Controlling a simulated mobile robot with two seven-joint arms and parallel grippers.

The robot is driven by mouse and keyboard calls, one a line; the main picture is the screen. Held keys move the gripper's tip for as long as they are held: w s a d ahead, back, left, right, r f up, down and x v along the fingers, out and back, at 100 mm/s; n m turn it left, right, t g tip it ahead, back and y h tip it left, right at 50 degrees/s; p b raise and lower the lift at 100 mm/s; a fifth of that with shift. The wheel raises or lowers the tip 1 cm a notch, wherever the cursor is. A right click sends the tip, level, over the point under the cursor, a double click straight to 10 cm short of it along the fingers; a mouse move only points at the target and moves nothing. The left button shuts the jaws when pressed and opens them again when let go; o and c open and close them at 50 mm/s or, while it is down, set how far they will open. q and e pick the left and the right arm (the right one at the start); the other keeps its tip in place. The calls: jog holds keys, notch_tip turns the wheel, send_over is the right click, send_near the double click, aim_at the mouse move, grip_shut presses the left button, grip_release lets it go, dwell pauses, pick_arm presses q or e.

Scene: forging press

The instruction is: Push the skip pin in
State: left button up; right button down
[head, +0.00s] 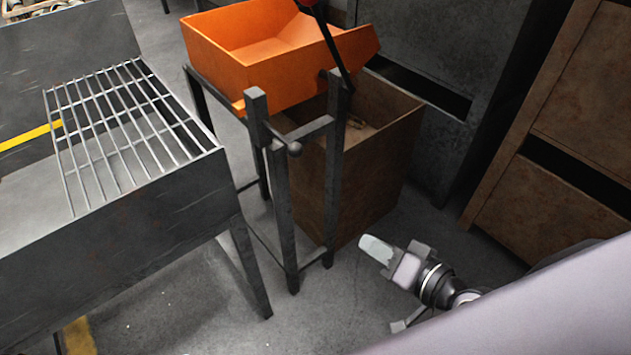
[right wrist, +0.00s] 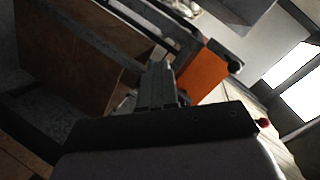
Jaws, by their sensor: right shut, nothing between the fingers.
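The orange skip (head: 275,55) sits tilted in a dark steel frame. A small round knob (head: 295,149), which looks like the skip pin's end, sticks out at the frame's front post. How deep the pin sits cannot be told. My right gripper (head: 375,247) is shut and empty, low in front of the frame, to the right of and below the knob, and apart from it. In the right wrist view its closed fingers (right wrist: 155,85) point toward the frame, with the orange skip (right wrist: 205,72) beyond. My left gripper is not in view.
A brown bin (head: 370,175) stands under and behind the frame. A steel table with a wire grate (head: 125,125) is at the left. A black lever (head: 330,45) rises by the skip. Brown cabinets (head: 540,190) stand at the right. Open floor lies before the frame.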

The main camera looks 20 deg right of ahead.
notch_tip(320, 180, up, 8)
jog(key=m+t+y+b, duration=0.4)
jog(key=m+y+b, duration=0.1)
jog(key=b, duration=0.3)
jog(key=shift+w+r+m+b, duration=0.2)
jog(key=shift+m+b, duration=0.1)
jog(key=shift+m, duration=0.2)
jog(key=shift+d, duration=0.1)
jog(key=p+x, duration=0.5)
jog(key=x, duration=0.9)
jog(key=shift+p, duration=0.35)
